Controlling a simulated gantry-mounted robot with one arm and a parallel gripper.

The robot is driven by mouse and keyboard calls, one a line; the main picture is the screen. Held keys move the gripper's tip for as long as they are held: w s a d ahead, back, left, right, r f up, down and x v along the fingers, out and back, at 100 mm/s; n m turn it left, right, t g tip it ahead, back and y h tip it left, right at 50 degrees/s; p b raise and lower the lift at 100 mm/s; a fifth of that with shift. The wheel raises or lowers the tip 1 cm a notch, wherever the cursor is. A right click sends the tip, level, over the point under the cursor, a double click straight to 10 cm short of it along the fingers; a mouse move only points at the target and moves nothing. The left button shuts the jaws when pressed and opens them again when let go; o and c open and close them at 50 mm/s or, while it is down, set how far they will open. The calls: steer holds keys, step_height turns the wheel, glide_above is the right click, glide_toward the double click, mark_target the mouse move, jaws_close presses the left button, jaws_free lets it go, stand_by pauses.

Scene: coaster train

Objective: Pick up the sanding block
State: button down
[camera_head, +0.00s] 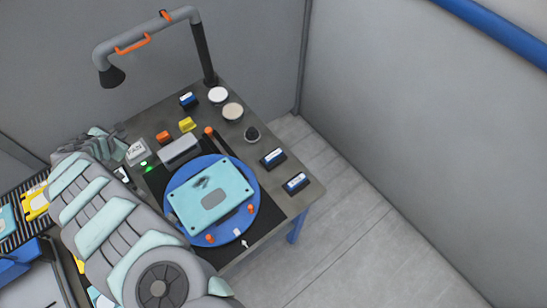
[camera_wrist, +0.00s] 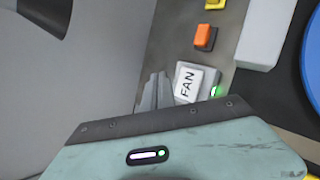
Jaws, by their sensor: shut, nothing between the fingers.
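My gripper (camera_wrist: 155,84) shows in the wrist view with its grey fingers together and empty, left of a white box marked FAN (camera_wrist: 188,82). In the head view my arm covers much of the table's left side, and the fingertips cannot be made out. I cannot tell for sure which thing is the sanding block. Likely candidates are small dark blocks with blue and white tops: one at the back (camera_head: 188,100), one on the right side (camera_head: 273,158) and one near the right corner (camera_head: 295,183). All lie apart from my gripper.
A blue turntable (camera_head: 254,205) bears a teal plate (camera_head: 212,194). An orange button (camera_head: 163,137), a yellow block (camera_head: 187,124), a grey box (camera_head: 179,149), two round discs (camera_head: 218,95) and a dark knob (camera_head: 252,134) stand nearby. A lamp-like hood arm (camera_head: 145,38) arches over the back.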

stand_by(0.4)
jaws_free()
stand_by(0.9)
